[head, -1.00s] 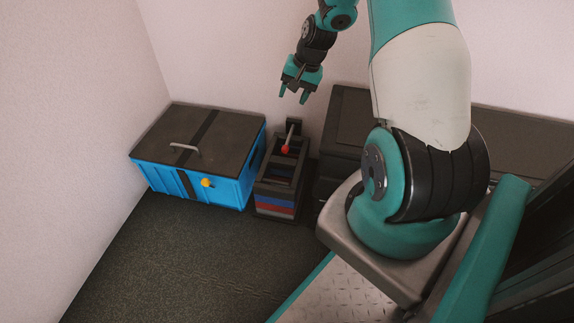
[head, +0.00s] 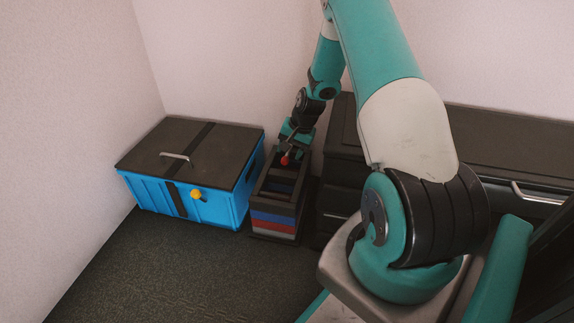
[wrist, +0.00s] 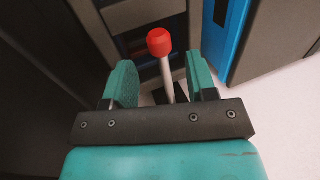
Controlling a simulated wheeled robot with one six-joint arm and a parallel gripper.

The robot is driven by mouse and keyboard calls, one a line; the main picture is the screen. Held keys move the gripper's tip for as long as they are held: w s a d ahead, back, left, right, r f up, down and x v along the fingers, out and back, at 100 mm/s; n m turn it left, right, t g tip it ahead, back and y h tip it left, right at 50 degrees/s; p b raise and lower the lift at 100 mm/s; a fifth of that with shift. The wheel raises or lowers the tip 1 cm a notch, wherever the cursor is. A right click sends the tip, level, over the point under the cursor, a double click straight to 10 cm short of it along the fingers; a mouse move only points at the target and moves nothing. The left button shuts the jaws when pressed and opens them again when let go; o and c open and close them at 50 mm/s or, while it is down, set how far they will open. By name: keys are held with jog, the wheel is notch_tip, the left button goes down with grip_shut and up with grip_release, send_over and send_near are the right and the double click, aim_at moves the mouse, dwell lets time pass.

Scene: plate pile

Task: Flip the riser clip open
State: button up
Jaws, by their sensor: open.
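The riser clip seems to be the lever with a red knob (head: 285,160) at the back of a dark rack (head: 257,196) holding stacked blue, red and grey plates. In the wrist view, the red knob (wrist: 159,41) tops a pale rod (wrist: 167,80). My gripper (head: 292,150) is down at the lever, its fingers open. In the wrist view, the fingers of my gripper (wrist: 160,85) stand on either side of the rod, with gaps on both sides. The lever's base is mostly hidden behind my gripper.
A blue box (head: 215,207) with a dark lid (head: 150,150), grey handle and yellow knob stands left of the rack. A dark cabinet (head: 342,150) stands close on the right. A wall rises behind. The floor (head: 150,265) in front is clear.

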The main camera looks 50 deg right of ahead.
aim_at(287, 157)
jog(key=shift+b+x, duration=0.65)
jog(key=shift+x, duration=0.95)
jog(key=shift+w, duration=0.1)
